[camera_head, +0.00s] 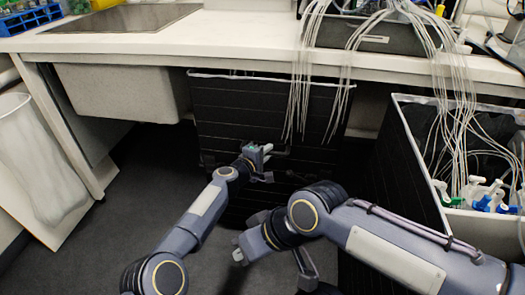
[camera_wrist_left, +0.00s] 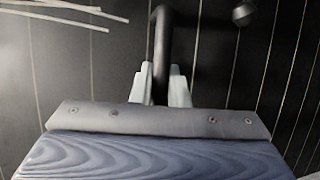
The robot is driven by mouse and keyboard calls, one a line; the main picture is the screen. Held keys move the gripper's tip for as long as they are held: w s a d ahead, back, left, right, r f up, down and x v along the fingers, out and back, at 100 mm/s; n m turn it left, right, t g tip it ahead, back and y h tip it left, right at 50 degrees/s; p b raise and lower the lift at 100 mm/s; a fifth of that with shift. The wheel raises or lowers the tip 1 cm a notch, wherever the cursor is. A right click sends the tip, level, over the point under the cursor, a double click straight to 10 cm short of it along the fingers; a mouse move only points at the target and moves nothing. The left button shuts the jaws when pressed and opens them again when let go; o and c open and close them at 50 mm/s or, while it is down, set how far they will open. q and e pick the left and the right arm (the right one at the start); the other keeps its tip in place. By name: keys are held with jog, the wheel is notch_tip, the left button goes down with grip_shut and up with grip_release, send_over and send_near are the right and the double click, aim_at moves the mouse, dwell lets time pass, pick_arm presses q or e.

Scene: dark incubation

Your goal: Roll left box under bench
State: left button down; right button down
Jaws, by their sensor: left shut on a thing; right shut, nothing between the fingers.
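The left box (camera_head: 225,115) is black with ribbed sides and a pale top rim. It stands below the bench (camera_head: 190,45) front edge in the head view; how far back it reaches is hidden. My left gripper (camera_head: 264,160) is at the box's front face. In the left wrist view its pale fingers (camera_wrist_left: 160,85) are shut around a black bar handle (camera_wrist_left: 163,40), with the dark ribbed panel behind. My right gripper (camera_head: 240,250) is shut and empty, low in front of the box, apart from it. My arms hide part of the box's lower front.
A second black box (camera_head: 400,165) with a white liner stands at the right, holding cables and coloured connectors. Thin white cables (camera_head: 300,85) hang from the bench in front of the left box. A pale bin (camera_head: 35,160) is at the far left. Dark floor (camera_head: 130,200) is open at left.

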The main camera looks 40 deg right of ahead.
pick_arm(q)
jog(key=shift+w+d, duration=0.2)
dwell(0.3)
jog(key=c, duration=1.4)
grip_release()
jog(key=shift+w+a+f, duration=0.1)
jog(key=shift+a, duration=0.65)
jog(key=b+v, duration=0.2)
jog(key=v, duration=0.4)
jog(key=shift+s+r, duration=0.35)
